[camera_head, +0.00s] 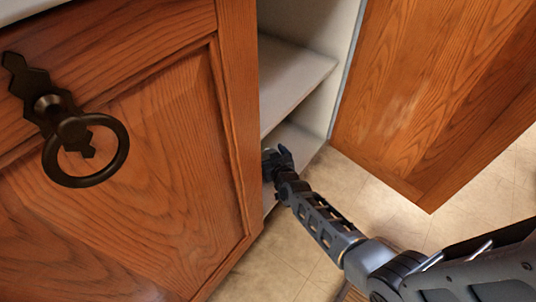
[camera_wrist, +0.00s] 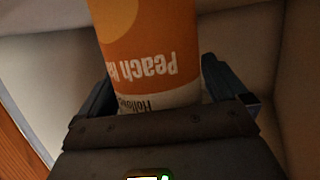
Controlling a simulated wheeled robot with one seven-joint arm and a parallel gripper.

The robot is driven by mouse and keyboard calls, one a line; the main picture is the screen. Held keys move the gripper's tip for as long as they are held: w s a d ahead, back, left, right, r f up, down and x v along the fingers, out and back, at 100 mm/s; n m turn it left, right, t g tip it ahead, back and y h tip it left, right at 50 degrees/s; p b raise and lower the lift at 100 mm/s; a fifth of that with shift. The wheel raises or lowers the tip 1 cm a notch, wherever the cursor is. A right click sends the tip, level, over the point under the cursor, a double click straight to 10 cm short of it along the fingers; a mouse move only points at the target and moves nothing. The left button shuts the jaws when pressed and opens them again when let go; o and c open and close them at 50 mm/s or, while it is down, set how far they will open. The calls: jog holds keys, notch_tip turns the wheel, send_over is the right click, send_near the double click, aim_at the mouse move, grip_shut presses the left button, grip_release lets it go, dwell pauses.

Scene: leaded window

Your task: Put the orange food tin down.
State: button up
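The orange food tin (camera_wrist: 150,45) fills the middle of the wrist view. It has an orange label with upside-down lettering starting "Peach" and a whitish band at the end nearer the camera. My gripper (camera_head: 275,160) has a finger on each side of the tin and appears shut on it. In the head view my gripper reaches into the lower part of the open cabinet, below the shelf (camera_head: 292,80). The tin cannot be made out there; the cabinet front hides it. Whether the tin touches the cabinet floor (camera_head: 300,148) cannot be told.
The open wooden door (camera_head: 430,80) stands to the right of my arm. A closed wooden front (camera_head: 130,170) with a dark ring handle (camera_head: 85,150) is on the left. Pale cabinet walls are close around the gripper in the wrist view. Tiled floor (camera_head: 385,205) lies below.

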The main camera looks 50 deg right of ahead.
jog(key=shift+r, duration=0.1)
jog(key=shift+s+a+r+p, duration=0.1)
jog(key=shift+s+r+p, duration=0.05)
jog(key=shift+p, duration=0.2)
jog(key=s+a+r+n+y+p, duration=0.1)
jog(key=s+a+r+p, duration=0.1)
jog(key=s+a+r, duration=0.5)
jog(key=s+a+r+n+t+y+p, duration=0.15)
jog(key=s+a, duration=0.35)
jog(key=s, duration=0.5)
jog(key=s+a+r+y+p, duration=0.1)
jog(key=s+a+r+p, duration=0.1)
jog(key=s+a+r, duration=0.5)
jog(key=s+a+r+n+y, duration=0.1)
jog(key=s+a+r, duration=0.1)
jog(key=s+r, duration=0.4)
jog(key=s+a+r+n+y, duration=0.2)
jog(key=s+r, duration=0.4)
jog(key=r, duration=0.8)
jog(key=shift+a+r, duration=0.35)
jog(key=shift+s+t+y, duration=0.1)
jog(key=shift+t+y, duration=0.15)
